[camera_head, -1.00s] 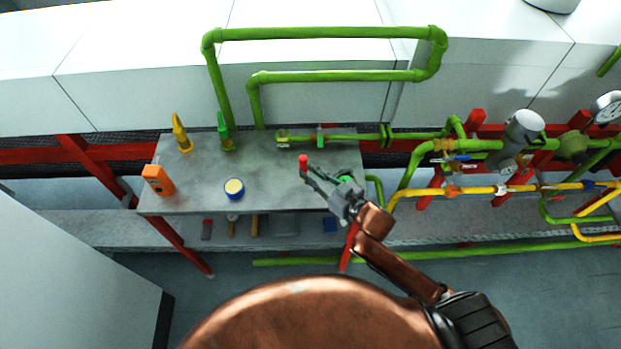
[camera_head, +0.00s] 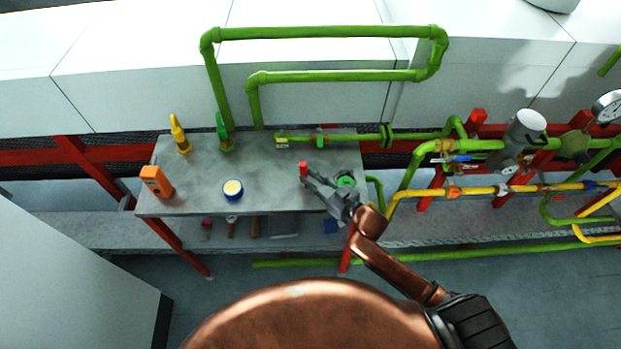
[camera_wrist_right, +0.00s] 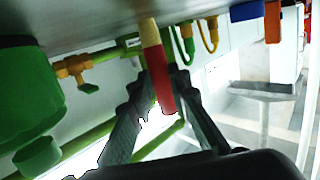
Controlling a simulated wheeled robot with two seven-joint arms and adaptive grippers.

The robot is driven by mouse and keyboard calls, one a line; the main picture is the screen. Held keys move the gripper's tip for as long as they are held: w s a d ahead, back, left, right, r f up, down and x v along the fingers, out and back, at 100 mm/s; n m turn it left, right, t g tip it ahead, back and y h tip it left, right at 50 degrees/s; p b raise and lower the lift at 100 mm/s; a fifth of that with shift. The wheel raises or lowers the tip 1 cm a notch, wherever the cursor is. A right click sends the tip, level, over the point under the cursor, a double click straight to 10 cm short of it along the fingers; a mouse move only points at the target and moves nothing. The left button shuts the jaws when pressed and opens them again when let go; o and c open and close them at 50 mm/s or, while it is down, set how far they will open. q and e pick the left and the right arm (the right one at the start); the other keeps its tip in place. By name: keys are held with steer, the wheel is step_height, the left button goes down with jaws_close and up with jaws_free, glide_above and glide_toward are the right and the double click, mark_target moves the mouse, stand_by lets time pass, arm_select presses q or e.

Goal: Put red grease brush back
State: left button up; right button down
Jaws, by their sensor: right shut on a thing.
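The red grease brush (camera_head: 303,169) is in my right gripper (camera_head: 309,178), over the right part of the grey bench (camera_head: 270,192). In the right wrist view the brush (camera_wrist_right: 161,80) shows a red handle and a cream end, between the two dark fingers of the gripper (camera_wrist_right: 160,88). The cream end points to the grey bench surface; I cannot tell whether it touches. My left gripper is not in view.
A green round container (camera_head: 346,181) stands close beside my right gripper. A blue tin with a cream top (camera_head: 233,189), an orange meter (camera_head: 156,181), a yellow bottle (camera_head: 180,134) and a green bottle (camera_head: 224,133) stand farther left. Pipes run behind and right.

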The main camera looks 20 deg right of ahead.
steer(key=c, duration=1.8)
jaws_free()
steer(key=v, duration=1.2)
